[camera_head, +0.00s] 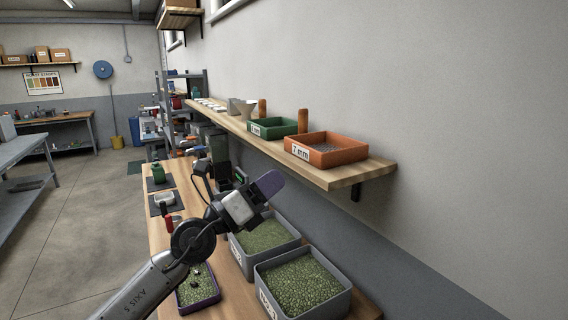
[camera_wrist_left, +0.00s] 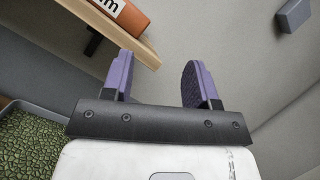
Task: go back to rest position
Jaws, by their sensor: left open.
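My left gripper (camera_head: 267,188) is raised over the bench in the head view, below the front of the wall shelf and above the grey bins of green beans. In the left wrist view its two purple fingers (camera_wrist_left: 160,82) stand well apart with nothing between them. Beyond the fingers are the shelf edge and the grey wall. My right gripper is not in view.
The wooden shelf (camera_head: 350,174) holds an orange 7 mm sieve tray (camera_head: 326,157) and a green tray (camera_head: 272,133). Grey bean bins (camera_head: 338,297) and a purple-rimmed tray (camera_head: 211,301) stand on the bench (camera_head: 230,292). The floor (camera_head: 80,220) at left is open.

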